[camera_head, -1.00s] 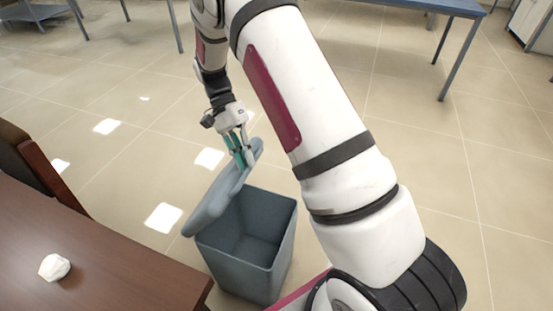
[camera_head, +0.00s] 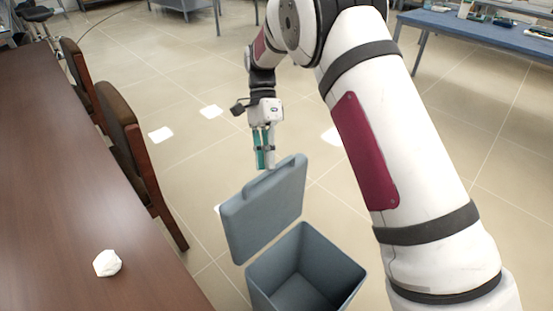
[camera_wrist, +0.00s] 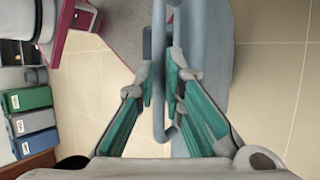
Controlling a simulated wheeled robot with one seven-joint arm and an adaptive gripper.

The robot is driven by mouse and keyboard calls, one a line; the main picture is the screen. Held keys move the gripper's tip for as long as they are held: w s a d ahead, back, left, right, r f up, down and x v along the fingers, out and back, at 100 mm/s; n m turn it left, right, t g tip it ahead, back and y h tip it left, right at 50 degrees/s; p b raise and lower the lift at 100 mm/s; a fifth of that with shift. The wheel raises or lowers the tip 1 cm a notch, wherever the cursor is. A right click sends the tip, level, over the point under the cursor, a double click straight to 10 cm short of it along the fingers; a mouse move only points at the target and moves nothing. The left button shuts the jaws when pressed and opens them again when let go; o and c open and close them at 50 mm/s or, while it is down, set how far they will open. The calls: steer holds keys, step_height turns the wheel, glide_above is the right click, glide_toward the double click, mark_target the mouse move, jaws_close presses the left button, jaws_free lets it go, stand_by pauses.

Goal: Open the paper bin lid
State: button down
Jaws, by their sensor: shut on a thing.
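The paper bin (camera_head: 345,285) is a blue-grey square bin on the floor at the bottom of the head view. Its opening shows, and its inside looks empty. Its lid (camera_head: 265,215) is swung up, standing steeply along the bin's back left side. My gripper (camera_head: 264,163) points down at the lid's upper edge, by the handle (camera_head: 268,182). In the wrist view the handle bar (camera_wrist: 159,40) runs between the green-padded fingers of my gripper (camera_wrist: 162,85), which are shut on it. The lid (camera_wrist: 208,50) lies just right of the bar there.
A brown table (camera_head: 90,210) with a crumpled white paper (camera_head: 107,263) stands at the left. Wooden chairs (camera_head: 130,150) are beside it. A blue table (camera_head: 490,35) is at the back right. Floor behind the bin is clear.

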steer(key=shift+s+a+f, duration=0.1)
steer(key=shift+a+f, duration=0.1)
steer(key=shift+f, duration=0.95)
steer(key=c, duration=2)
jaws_free()
steer(key=o, duration=0.3)
steer(key=shift+a+f, duration=0.1)
steer(key=shift+f, duration=0.1)
steer(key=shift+o, duration=0.2)
steer(key=shift+w+r, duration=0.2)
steer(key=shift+d, duration=0.2)
steer(key=v, duration=0.7)
steer(key=shift+w+r, duration=0.2)
steer(key=shift+r, duration=0.05)
